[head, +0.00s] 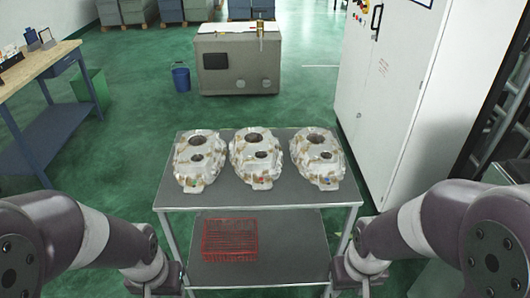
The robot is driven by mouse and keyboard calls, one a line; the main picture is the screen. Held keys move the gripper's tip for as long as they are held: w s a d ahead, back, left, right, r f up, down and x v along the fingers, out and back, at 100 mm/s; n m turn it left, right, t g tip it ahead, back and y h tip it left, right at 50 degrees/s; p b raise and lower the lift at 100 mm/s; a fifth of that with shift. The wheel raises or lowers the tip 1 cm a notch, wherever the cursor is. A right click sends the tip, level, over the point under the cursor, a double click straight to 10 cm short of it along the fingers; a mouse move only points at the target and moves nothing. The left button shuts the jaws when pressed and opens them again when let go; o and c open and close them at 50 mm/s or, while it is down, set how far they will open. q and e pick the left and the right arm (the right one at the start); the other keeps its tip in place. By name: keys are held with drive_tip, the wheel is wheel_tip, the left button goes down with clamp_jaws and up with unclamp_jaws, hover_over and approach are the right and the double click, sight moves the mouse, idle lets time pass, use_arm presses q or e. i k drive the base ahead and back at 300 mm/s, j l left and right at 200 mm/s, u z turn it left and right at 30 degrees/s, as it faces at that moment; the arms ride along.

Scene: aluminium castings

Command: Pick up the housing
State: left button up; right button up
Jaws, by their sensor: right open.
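Three silvery aluminium housings stand in a row on the grey top of a metal table. The left housing (197,162) has a small green mark at its front. The middle housing (257,160) has a red mark. The right housing (318,160) has a blue mark. My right gripper (363,289) is at the bottom edge, right of the table front, open and apart from the housings. My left gripper (160,290) is at the bottom edge, left of the table, also apart from them; its fingers are mostly cut off by the frame.
The table (255,197) has free room in front of the housings. A red wire basket (230,240) sits on its lower shelf. A white cabinet (385,95) stands close on the right. A workbench (40,62) is at left, and a blue bin (181,78) is behind.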

sight(257, 154)
drive_tip(key=i+z, duration=0.2)
drive_tip(key=i, duration=0.3)
drive_tip(key=i+j+z, duration=0.15)
drive_tip(key=i, duration=0.3)
drive_tip(key=i+j+z, duration=0.2)
drive_tip(key=i, duration=0.3)
